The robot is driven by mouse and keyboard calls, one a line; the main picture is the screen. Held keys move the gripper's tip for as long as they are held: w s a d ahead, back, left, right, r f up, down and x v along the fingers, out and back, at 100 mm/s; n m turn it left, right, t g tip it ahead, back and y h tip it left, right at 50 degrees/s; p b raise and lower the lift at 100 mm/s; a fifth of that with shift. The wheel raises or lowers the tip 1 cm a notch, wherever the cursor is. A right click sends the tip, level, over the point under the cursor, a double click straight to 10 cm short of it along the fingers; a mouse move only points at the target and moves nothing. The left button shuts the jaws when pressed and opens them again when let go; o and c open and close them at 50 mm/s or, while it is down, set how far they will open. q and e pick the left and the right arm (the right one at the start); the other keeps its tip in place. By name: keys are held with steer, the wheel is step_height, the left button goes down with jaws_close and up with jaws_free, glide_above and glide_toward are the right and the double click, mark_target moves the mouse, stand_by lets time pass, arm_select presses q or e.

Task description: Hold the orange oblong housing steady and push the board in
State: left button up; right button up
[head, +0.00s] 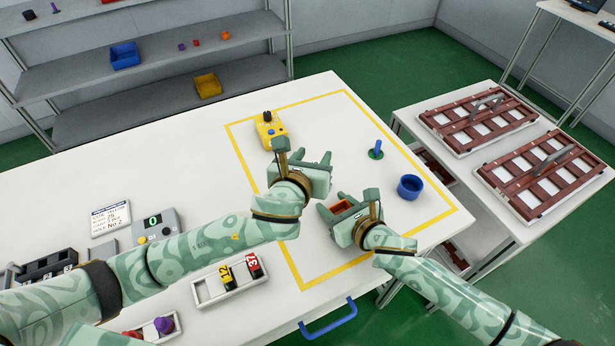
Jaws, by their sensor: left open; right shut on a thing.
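The orange housing (341,207) shows as a small orange patch between the fingers of my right gripper (333,204). The gripper is shut on it, low over the table inside the yellow outline, and hides most of it. My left gripper (317,158) is open, just above and left of the right one in the head view, and I see nothing between its fingers. I cannot make out the board; whether it is in the housing or behind a gripper, I cannot tell.
A white tray with numbered blocks (206,291) lies nearer. Red-brown racks (480,121) stand right. The table's left back is clear.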

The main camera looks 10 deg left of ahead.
arm_select(q)
steer(key=w+r+n+g+y, duration=0.1)
steer(key=w+r+n+g, duration=0.1)
steer(key=w+r+n, duration=0.45)
steer(key=s+f+n+g, duration=0.1)
steer(key=f+n, duration=0.3)
steer(key=n, duration=0.5)
steer(key=s+f+n+g, duration=0.1)
steer(key=f+n+g, duration=0.3)
steer(key=n, duration=0.6)
steer(key=s+f+n+g, duration=0.1)
steer(key=f+n, duration=0.3)
steer(key=n, duration=0.5)
steer(key=shift+a+g+y, duration=0.2)
steer(key=shift+g+y, duration=0.1)
steer(key=shift+g, duration=0.5)
steer(key=x, duration=0.5)
steer(key=shift+w+a+f, duration=0.15)
steer(key=shift+w+f, duration=0.05)
steer(key=shift+w, duration=0.15)
